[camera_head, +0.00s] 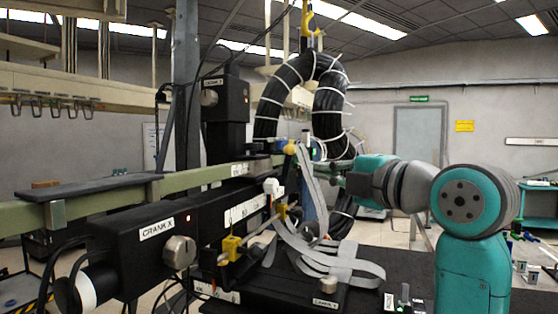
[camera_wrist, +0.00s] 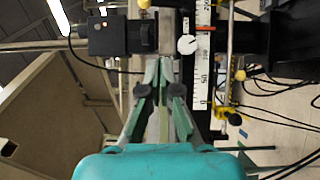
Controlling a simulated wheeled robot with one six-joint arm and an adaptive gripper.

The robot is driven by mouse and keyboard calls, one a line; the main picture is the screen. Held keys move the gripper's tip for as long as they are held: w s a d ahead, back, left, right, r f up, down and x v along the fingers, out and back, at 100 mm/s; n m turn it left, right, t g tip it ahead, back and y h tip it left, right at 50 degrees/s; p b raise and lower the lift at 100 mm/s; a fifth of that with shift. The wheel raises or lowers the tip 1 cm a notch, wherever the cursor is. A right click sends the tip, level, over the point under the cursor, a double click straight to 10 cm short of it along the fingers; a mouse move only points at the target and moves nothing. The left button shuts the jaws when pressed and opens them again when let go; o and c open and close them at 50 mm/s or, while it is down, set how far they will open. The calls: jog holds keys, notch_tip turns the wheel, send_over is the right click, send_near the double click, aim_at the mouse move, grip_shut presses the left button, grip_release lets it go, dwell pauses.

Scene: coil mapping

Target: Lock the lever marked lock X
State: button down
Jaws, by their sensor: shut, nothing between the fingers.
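No label reading lock X is legible in either view, so I cannot tell which part is that lever. In the head view the measuring rig has a black housing labelled CRANK X (camera_head: 157,229) with a silver knob. A yellow clamp (camera_head: 232,248) and a white knob (camera_head: 271,186) sit right of it, beside a white scale (camera_head: 246,210). In the wrist view the white knob (camera_wrist: 187,44) lies right of my gripper (camera_wrist: 160,70), with the scale (camera_wrist: 203,70) beside it. My gripper is shut and empty, pointing toward the rig; its tips are partly hidden in the head view.
A green rail (camera_head: 95,203) runs across the rig. A large black coil (camera_head: 300,95) hangs behind, and grey ribbon cables (camera_head: 320,255) droop near my arm. The CRANK Y box (camera_head: 225,98) stands above the rail. Loose cables hang around the rig.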

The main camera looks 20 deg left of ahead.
aim_at(286, 165)
jog(key=shift+w+a+r, duration=0.1)
jog(key=shift+a+r, duration=0.05)
jog(key=shift+a, duration=0.2)
jog(key=shift+a, duration=0.1)
jog(key=w+d+x, duration=0.1)
jog(key=w+x, duration=0.1)
jog(key=x, duration=1)
jog(key=shift+w, duration=0.4)
